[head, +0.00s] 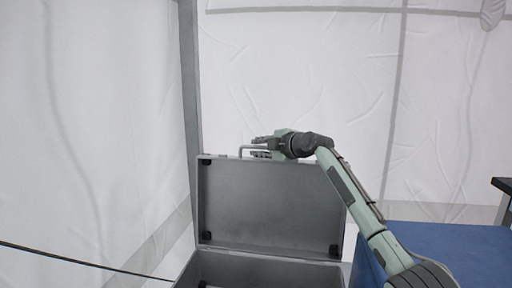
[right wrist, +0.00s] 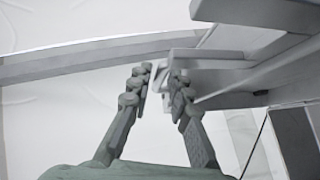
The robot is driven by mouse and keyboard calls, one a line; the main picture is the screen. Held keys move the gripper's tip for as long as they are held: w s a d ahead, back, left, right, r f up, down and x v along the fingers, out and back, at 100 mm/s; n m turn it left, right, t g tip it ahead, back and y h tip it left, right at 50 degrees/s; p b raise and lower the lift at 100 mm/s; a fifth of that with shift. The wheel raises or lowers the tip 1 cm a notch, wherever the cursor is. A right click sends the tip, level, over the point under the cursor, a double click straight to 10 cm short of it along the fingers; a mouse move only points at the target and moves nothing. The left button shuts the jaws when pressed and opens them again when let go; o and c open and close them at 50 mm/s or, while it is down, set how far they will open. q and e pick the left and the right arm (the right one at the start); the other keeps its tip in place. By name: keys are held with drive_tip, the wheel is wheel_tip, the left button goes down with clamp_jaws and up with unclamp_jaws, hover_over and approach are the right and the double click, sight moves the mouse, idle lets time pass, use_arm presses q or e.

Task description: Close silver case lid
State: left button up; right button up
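The silver case (head: 250,270) stands open at the bottom of the head view. Its grey lid (head: 270,205) is raised roughly upright, with its inner side facing me. A handle (head: 241,150) sticks up from the lid's top edge. My right gripper (head: 258,147) is at that top edge, close beside the handle. In the right wrist view the right gripper (right wrist: 158,85) has its two fingers apart, with grey bars of the case or its handle just beyond and to the right. I cannot tell whether a finger touches the handle. My left gripper is not in view.
A blue-topped surface (head: 450,250) lies to the right of the case, under my right arm. A grey upright post (head: 190,90) stands behind the lid at its left. White tent fabric (head: 300,70) fills the background. A thin dark line (head: 80,260) crosses the lower left.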

drive_tip(key=shift+w+a+f, duration=0.2)
drive_tip(key=shift+w+a, duration=0.2)
drive_tip(key=shift+w, duration=0.2)
drive_tip(key=shift+c, duration=0.6)
clamp_jaws()
